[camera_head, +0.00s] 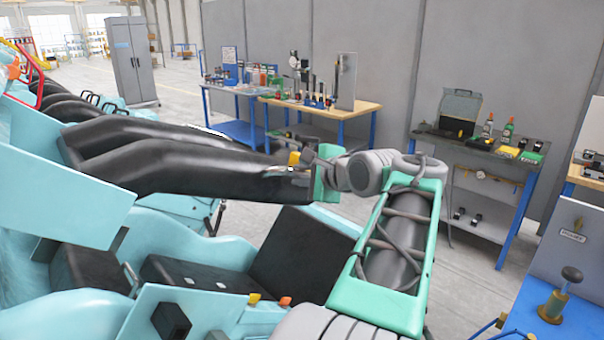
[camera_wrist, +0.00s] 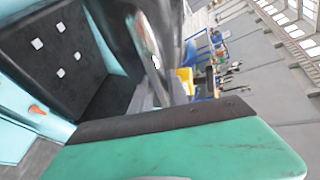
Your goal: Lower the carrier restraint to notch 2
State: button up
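The carrier restraint (camera_head: 190,160) is a long black padded piece. It reaches from the turquoise coaster car at left across to the middle of the head view, roughly level above the black seat (camera_head: 300,250). My gripper (camera_head: 305,170) is at its right end, beside a small yellow part (camera_head: 293,158). In the wrist view a green finger with a black pad (camera_wrist: 170,125) fills the lower part, and the dark, blurred restraint (camera_wrist: 150,45) is just above it. The other finger is not clear, so I cannot tell if the gripper is shut on the restraint. No notch marks are readable.
The turquoise car body (camera_head: 75,200) stands at left and below my arm. A workbench (camera_head: 340,107) with tools and a dark bench (camera_head: 480,150) with bottles stand behind. Grey floor lies open between.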

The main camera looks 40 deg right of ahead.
jog(key=o, duration=0.4)
jog(key=shift+s+r, duration=0.1)
jog(key=v, duration=0.7)
jog(key=shift+s+a+r, duration=0.1)
jog(key=shift+s+a, duration=0.05)
jog(key=shift+s, duration=0.15)
